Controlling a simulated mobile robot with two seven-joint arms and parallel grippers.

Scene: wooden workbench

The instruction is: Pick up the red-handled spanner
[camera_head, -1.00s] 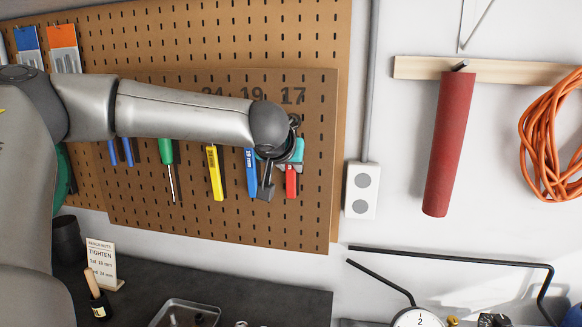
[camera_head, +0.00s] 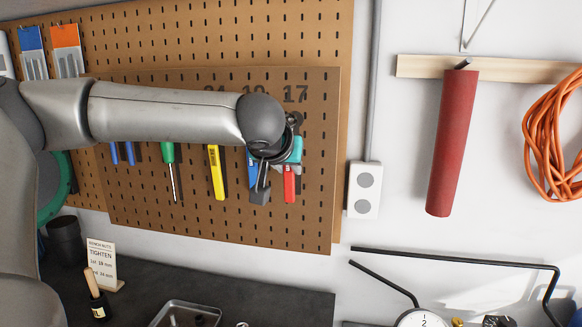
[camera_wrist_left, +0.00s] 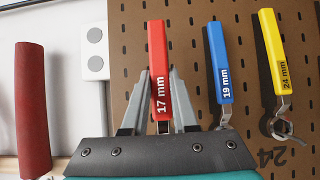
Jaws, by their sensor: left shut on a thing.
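The red-handled spanner (camera_wrist_left: 160,92) is marked 17 mm and hangs with its handle outward at the pegboard. In the left wrist view its handle lies between the two grey fingers of my left gripper (camera_wrist_left: 159,98), which is shut on it. In the head view the red handle (camera_head: 290,186) shows below the number 17, partly covered by my left gripper (camera_head: 275,182). The spanner's metal end is hidden by the gripper. My right gripper is not in view.
A blue-handled 19 mm spanner (camera_wrist_left: 220,66) and a yellow 24 mm one (camera_wrist_left: 272,55) hang beside the red one. A green screwdriver (camera_head: 168,160) hangs farther left. A red roll (camera_head: 450,145) and a white socket box (camera_head: 364,188) are on the wall to the right.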

